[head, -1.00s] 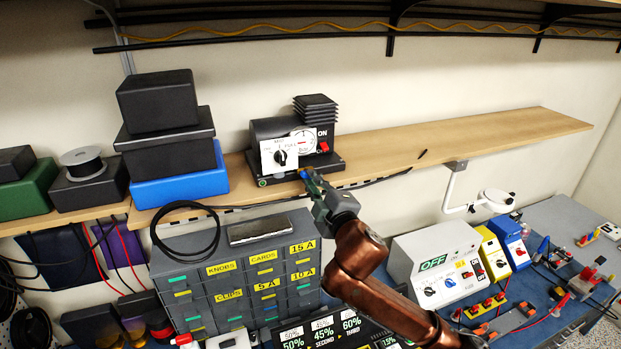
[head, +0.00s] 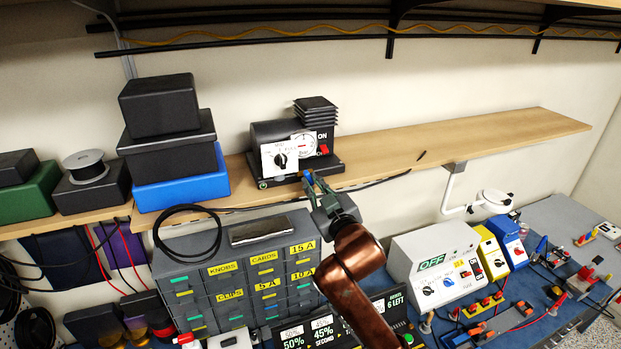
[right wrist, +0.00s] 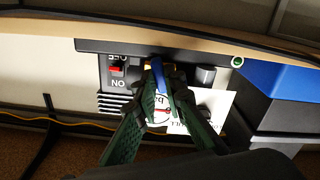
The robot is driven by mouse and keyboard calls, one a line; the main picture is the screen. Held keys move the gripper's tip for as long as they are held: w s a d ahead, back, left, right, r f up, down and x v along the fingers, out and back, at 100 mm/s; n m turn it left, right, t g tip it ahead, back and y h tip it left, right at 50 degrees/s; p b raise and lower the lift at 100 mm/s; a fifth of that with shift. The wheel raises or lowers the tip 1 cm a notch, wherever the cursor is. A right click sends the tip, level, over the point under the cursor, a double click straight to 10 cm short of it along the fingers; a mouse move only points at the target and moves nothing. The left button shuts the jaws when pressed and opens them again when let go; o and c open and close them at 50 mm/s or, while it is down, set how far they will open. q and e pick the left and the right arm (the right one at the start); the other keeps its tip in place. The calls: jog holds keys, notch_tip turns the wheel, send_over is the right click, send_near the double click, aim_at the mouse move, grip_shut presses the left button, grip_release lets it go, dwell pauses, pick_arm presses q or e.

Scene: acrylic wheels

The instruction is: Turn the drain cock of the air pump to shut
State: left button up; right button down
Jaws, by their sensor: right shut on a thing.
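The black air pump (head: 335,160) stands on the wooden shelf, with a round dial gauge (head: 305,144), a white plate with a black knob (head: 280,158) and a red switch (head: 323,149). My right gripper (head: 315,182) is at the pump's lower front edge, below the gauge. In the right wrist view the picture is upside down, and the right gripper's green fingers (right wrist: 158,82) are closed around a small blue part, taken as the drain cock (right wrist: 154,64), at the pump's base. The fingers largely hide the cock, so its exact angle cannot be told. My left gripper is not in view.
Stacked black boxes and a blue box (head: 180,188) stand left of the pump. The shelf (head: 470,140) is mostly free to the right. A grey drawer cabinet (head: 240,265) stands below, and a thin black cable runs along the shelf's front edge.

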dwell(0.3)
jog(key=m+p, duration=0.1)
jog(key=m, duration=0.3)
jog(key=shift+p, duration=0.4)
jog(key=c, duration=1.9)
grip_release()
jog(key=shift+s, duration=0.1)
jog(key=shift+p+v, duration=0.85)
jog(key=shift+v, duration=2.6)
